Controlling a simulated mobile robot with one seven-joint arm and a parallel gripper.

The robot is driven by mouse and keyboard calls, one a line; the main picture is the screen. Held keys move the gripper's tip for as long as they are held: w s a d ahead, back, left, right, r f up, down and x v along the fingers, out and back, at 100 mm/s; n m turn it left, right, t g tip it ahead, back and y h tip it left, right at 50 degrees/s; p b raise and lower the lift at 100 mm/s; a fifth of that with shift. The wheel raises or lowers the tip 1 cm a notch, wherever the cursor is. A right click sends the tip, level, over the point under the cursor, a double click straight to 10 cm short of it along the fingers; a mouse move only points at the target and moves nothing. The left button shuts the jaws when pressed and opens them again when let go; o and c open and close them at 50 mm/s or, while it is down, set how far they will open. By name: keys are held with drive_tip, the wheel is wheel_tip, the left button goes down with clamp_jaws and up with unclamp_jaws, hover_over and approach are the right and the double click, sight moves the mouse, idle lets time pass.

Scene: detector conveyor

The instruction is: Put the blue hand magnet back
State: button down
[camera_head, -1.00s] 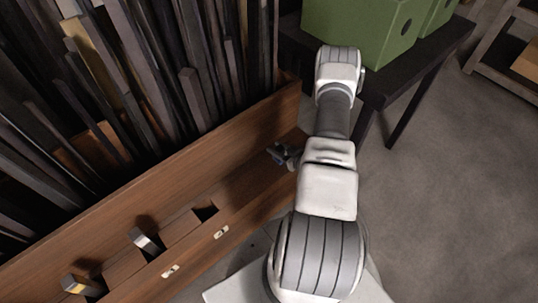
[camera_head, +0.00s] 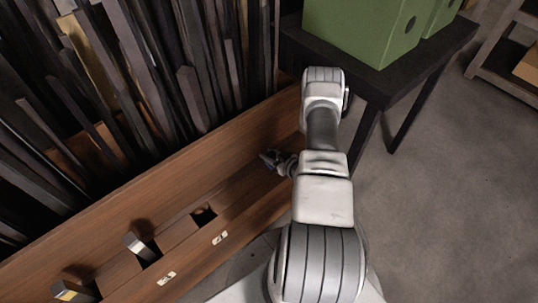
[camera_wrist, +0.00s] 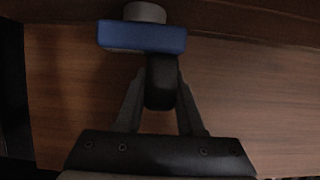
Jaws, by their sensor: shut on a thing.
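The blue hand magnet (camera_wrist: 141,37) is held in front of my wrist camera. It has a blue bar body, a pale grey round piece (camera_wrist: 145,12) beyond it and a dark handle. My gripper (camera_wrist: 162,90) is shut on the dark handle. In the head view my gripper (camera_head: 272,159) is small and dark at the left of my arm, over the right part of the wooden holder (camera_head: 247,192). The holder has an empty dark opening (camera_head: 204,216) to the left of my gripper. Whether the magnet touches the wood cannot be told.
A grey-topped tool (camera_head: 141,246) and a yellow-marked tool (camera_head: 73,291) stand in the holder further left. Long dark bars (camera_head: 120,85) stand upright behind it. A black table (camera_head: 375,85) with green boxes (camera_head: 365,30) is at the upper right.

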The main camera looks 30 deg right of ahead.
drive_tip(key=c, duration=0.5)
unclamp_jaws()
drive_tip(key=shift+f, duration=0.1)
